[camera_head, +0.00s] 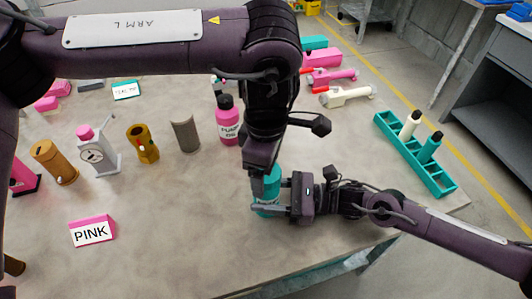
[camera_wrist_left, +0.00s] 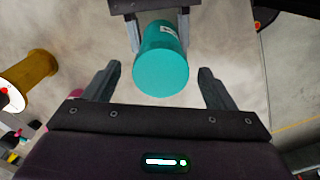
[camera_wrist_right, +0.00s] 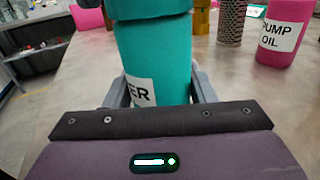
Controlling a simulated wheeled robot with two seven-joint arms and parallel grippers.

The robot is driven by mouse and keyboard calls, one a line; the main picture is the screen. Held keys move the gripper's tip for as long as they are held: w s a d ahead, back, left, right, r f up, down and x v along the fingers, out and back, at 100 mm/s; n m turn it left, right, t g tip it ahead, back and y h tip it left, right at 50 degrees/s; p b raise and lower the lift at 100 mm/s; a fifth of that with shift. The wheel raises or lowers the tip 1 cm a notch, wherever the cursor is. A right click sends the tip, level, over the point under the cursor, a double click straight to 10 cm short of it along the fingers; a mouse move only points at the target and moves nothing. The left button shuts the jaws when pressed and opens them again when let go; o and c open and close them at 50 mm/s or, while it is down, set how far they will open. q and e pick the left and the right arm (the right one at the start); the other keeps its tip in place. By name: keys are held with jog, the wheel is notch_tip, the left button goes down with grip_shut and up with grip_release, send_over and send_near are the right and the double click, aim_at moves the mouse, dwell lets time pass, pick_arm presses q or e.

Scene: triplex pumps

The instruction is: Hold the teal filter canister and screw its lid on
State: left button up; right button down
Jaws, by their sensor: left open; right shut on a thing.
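The teal filter canister (camera_wrist_right: 155,62) stands upright near the table's front right. It also shows in the head view (camera_head: 264,207). My right gripper (camera_head: 272,208) is shut around its body from the right. A wider teal lid (camera_wrist_right: 150,8) sits on the canister's top. Its round top shows in the left wrist view (camera_wrist_left: 160,72). Whether the lid is screwed down cannot be told. My left gripper (camera_head: 262,168) points down above the lid. Its open fingers lie on either side of the lid, with gaps on both sides. My left wrist partly hides the lid in the head view.
A pink pump oil bottle (camera_head: 228,125) and a grey cylinder (camera_head: 185,133) stand behind the canister. A teal rack (camera_head: 440,182) with several slots lies to the right. A pink sign (camera_head: 92,230) stands front left. The table between the sign and canister is bare.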

pick_arm(q)
notch_tip(320, 180, up, 12)
jog(key=shift+f, duration=0.15)
dwell(0.3)
pick_arm(e)
jog(key=c, duration=0.5)
grip_release()
jog(key=d, duration=0.2)
jog(key=d+b, duration=0.1)
jog(key=d, duration=0.1)
jog(key=d+b, duration=0.1)
jog(key=d, duration=0.2)
jog(key=shift+s+f, duration=0.1)
jog(key=shift+s, duration=0.2)
pick_arm(q)
jog(key=shift+f, duration=0.95)
pick_arm(e)
jog(key=shift+d, duration=0.4)
